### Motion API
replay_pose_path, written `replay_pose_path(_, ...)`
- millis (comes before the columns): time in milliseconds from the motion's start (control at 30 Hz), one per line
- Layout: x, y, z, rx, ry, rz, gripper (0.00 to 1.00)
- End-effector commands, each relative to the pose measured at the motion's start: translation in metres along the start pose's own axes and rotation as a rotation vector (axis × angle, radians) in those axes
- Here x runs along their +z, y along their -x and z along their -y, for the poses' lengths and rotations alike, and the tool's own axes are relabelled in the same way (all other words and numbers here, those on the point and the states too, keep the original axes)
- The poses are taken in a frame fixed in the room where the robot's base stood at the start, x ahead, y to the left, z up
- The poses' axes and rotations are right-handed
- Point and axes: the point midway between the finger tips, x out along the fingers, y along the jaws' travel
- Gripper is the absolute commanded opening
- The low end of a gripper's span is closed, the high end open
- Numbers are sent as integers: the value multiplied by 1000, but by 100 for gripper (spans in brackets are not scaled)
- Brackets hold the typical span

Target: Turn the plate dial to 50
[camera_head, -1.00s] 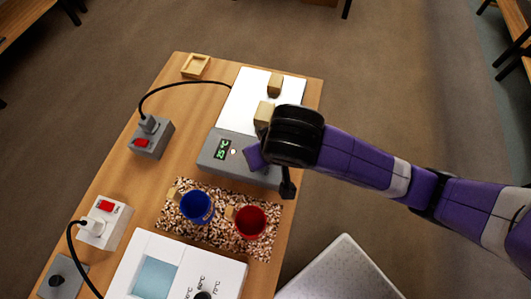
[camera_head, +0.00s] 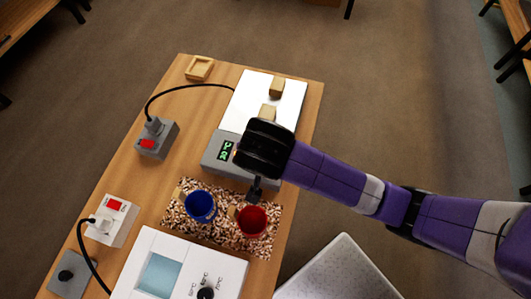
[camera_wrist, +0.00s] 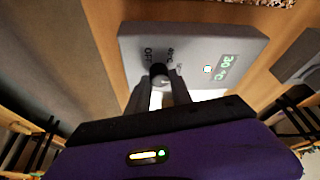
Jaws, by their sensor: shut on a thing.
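The hot plate has a white top (camera_head: 247,99) and a grey front housing (camera_head: 212,160) with a green digital display (camera_head: 227,150). The plate dial (camera_wrist: 158,70) is a dark knob between an OFF mark and other printed marks, partly blurred. My gripper (camera_wrist: 161,86) is shut on the dial, one finger on either side. In the head view my black gripper body (camera_head: 264,147) covers the dial.
Two tan blocks (camera_head: 277,87) rest on the plate top. Close in front stand a blue cup (camera_head: 200,207) and a red cup (camera_head: 252,222) on a speckled mat (camera_head: 213,227). A white unit (camera_head: 212,268), a grey switched socket (camera_head: 157,138) and cables are to the left and front.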

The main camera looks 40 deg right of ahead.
Motion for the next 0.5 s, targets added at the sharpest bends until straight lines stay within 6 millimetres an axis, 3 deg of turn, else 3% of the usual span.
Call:
replay_pose_path(233, 1, 0, 0, 2, 1, 1, 0)
replay_pose_path(267, 1, 0, 0, 1, 2, 1, 28)
replay_pose_path(300, 1, 0, 0, 1, 2, 2, 36)
replay_pose_path(367, 1, 0, 0, 1, 2, 1, 48)
replay_pose_path(500, 0, 0, 0, 0, 2, 1, 48)
